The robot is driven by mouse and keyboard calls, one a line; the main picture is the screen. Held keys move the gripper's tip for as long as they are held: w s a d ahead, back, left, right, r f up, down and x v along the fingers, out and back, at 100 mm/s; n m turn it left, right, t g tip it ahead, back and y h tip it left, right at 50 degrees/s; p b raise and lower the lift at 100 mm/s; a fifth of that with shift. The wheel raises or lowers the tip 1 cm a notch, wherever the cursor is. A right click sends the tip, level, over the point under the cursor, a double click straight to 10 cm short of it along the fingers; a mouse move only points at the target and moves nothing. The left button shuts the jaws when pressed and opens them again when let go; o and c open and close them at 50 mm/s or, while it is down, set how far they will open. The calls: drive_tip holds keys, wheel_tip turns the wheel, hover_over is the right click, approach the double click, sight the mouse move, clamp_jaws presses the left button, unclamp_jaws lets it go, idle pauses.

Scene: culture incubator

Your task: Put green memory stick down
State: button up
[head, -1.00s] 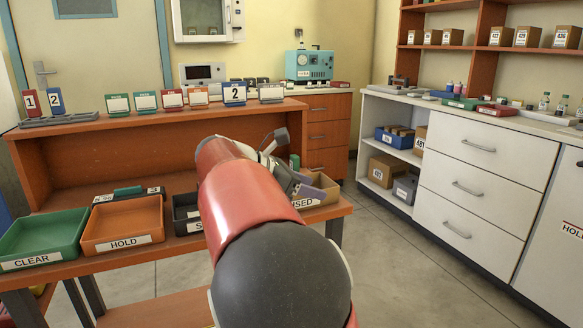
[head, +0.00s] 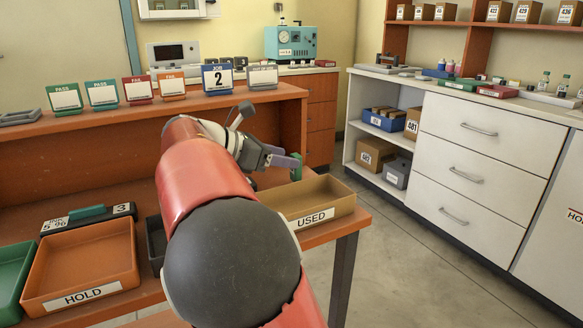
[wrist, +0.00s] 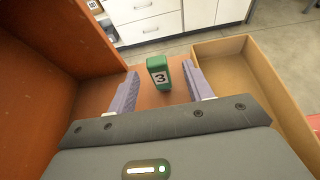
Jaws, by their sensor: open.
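In the head view the stick (head: 296,167) shows at the tip of my gripper (head: 284,160), just behind the USED tray. My arm hides part of the bench there.
The tan USED tray (head: 338,204) lies right beside my gripper; its wall (wrist: 240,75) is close on the right in the wrist view. An orange panel rises on the left. The orange HOLD tray (head: 125,282) is at left. Several stand-up cards line the shelf above.

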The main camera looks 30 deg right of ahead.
sight(296, 170)
drive_tip(key=x, duration=0.6)
drive_tip(key=shift+w+d+f, duration=0.2)
drive_tip(key=shift+f, duration=0.15)
clamp_jaws()
drive_tip(key=shift+r, duration=0.15)
